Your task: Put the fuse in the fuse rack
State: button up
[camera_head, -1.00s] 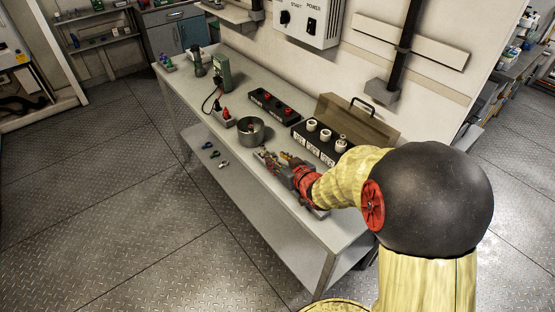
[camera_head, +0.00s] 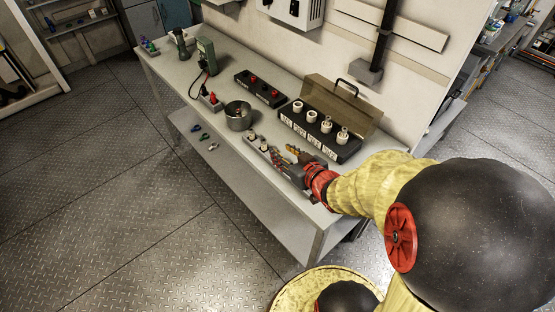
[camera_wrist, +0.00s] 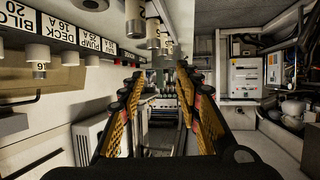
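The fuse rack (camera_head: 318,138) is a black box with a row of white labels along its front and an open lid behind. Several white cylindrical fuses (camera_head: 311,116) stand in it. A grey tray (camera_head: 275,160) lies in front of the rack, with small pale cylinders (camera_head: 264,144) at its left end. My gripper (camera_head: 292,155) is over the tray's right part, in front of the rack. In the wrist view its fingers (camera_wrist: 158,100) are spread with no object visible between them. White cylinders (camera_wrist: 92,60) and labels (camera_wrist: 85,38) show at the upper left there.
A metal pot (camera_head: 239,116) stands left of the tray. Behind it is a black block with red knobs (camera_head: 262,90). A green device (camera_head: 205,57) with a cable is farther left. The lid (camera_head: 345,102) and the wall bound the rack's back. The bench's front right corner (camera_head: 322,228) is bare.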

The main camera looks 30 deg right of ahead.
jog(key=s+a+r+g+h, duration=0.1)
jog(key=s+r+g+h, duration=0.25)
jog(key=r, duration=0.55)
jog(key=s+a+r+g+y, duration=0.3)
jog(key=s+a+r+g, duration=0.1)
jog(key=s+a, duration=0.8)
jog(key=shift+s+r+y, duration=0.35)
jog(key=shift+s+r, duration=0.2)
jog(key=shift+s, duration=0.7)
jog(key=shift+d, duration=0.1)
